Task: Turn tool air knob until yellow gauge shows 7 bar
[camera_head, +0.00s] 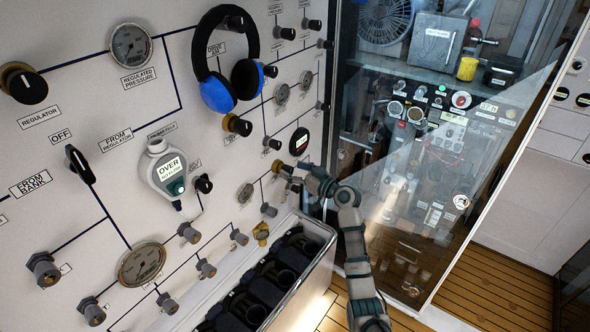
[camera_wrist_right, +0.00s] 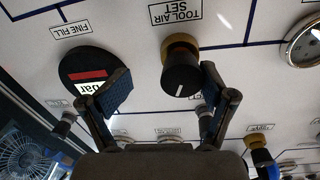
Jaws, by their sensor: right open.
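The TOOL AIR SET knob (camera_wrist_right: 182,75), a black cap with a white line on a brass collar, shows in the right wrist view, where the panel appears upside down. My right gripper (camera_wrist_right: 163,82) is open, its two fingers on either side of the knob, which is closer to the right finger. I cannot tell whether that finger touches it. In the head view my right gripper (camera_head: 305,178) is at the panel, largely covering the knob. A round gauge (camera_wrist_right: 304,42) is cut by the wrist view's right edge; its reading is unreadable. My left gripper is not in view.
A black oval display (camera_wrist_right: 82,66) with a red bar sits behind the left finger, partly hidden. In the head view, headphones (camera_head: 220,85) hang on the panel, a bin of dark items (camera_head: 325,262) stands below, and a glass cabinet (camera_head: 440,130) is on the right.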

